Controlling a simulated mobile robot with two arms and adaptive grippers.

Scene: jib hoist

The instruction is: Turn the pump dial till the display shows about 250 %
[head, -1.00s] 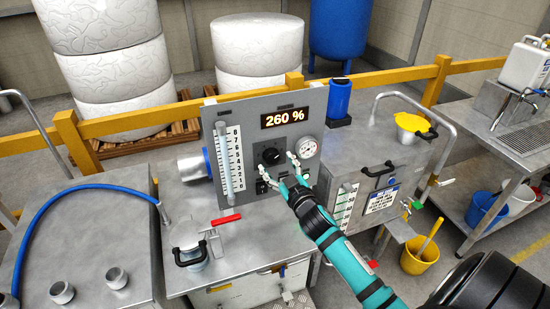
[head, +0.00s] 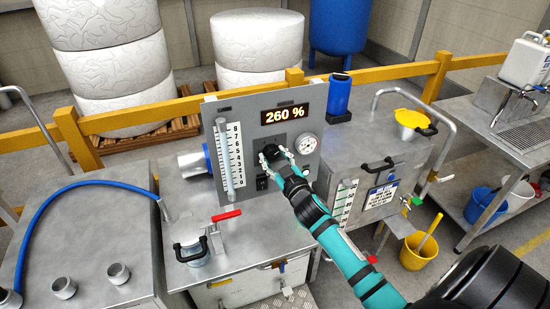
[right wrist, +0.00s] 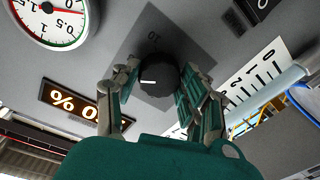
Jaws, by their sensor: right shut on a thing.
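The display (head: 284,114) at the top of the grey pump panel (head: 219,112) reads 260 %. It also shows upside down and partly hidden in the right wrist view (right wrist: 66,99). The black pump dial (right wrist: 158,76) has a white pointer mark and sits on a dark square plate. My right gripper (head: 274,153) is at the panel below the display, shut on the dial, with one finger on each side of it. My left gripper is not in view.
A round gauge (head: 307,143) sits right of the dial, and a clear level tube (head: 224,155) with a scale stands to its left. A red-handled lever (head: 227,216) and a black-handled lid (head: 190,250) are on the steel top in front.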

